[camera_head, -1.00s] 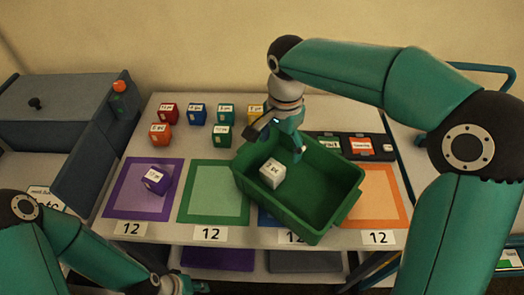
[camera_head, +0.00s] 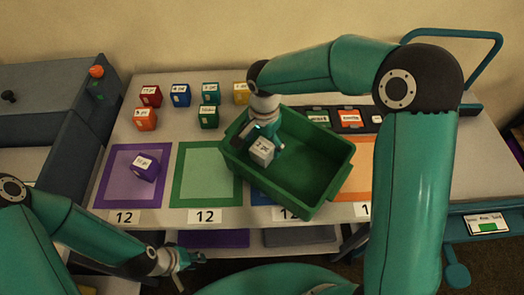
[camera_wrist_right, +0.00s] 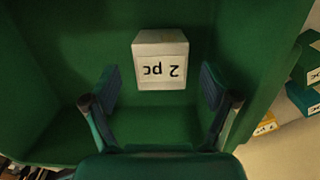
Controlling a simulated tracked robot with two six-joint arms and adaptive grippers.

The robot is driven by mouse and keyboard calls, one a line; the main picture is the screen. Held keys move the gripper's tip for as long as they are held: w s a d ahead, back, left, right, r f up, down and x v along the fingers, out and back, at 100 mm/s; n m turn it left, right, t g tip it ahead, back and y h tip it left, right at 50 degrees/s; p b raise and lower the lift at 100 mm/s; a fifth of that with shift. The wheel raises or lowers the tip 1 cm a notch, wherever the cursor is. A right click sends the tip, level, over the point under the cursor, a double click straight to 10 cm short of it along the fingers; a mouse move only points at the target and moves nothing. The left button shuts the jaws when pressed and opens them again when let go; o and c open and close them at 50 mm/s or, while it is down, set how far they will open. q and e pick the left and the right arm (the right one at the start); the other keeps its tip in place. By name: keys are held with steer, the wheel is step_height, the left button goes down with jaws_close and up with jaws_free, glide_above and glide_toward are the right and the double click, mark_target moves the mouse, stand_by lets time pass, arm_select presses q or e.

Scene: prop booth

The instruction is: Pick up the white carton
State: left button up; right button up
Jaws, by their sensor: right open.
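The white carton (camera_head: 262,152) is a small box with a "2 pc" label. It sits inside the green crate (camera_head: 322,199), near the crate's left end. It also shows in the right wrist view (camera_wrist_right: 160,58), ahead of and between the open fingers. My right gripper (camera_head: 268,135) is over the left part of the crate, right behind the carton, open and empty. In the right wrist view the fingers of my right gripper (camera_wrist_right: 157,95) stand apart on either side, with the carton not clamped. My left gripper (camera_head: 187,264) is low at the table's front edge, its jaw state unclear.
Several coloured cartons stand at the back left, including a red one (camera_head: 150,96) and a green one (camera_head: 208,117). A purple carton (camera_head: 145,166) sits on the purple square (camera_head: 112,188). The green square (camera_head: 206,175) is empty. The crate walls surround the white carton.

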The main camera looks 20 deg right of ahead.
mark_target(263, 146)
steer(key=shift+w+f+p, duration=0.15)
steer(key=shift+f+p, duration=0.55)
steer(key=shift+f, duration=1.9)
steer(key=c, duration=1.3)
steer(key=shift+r, duration=0.15)
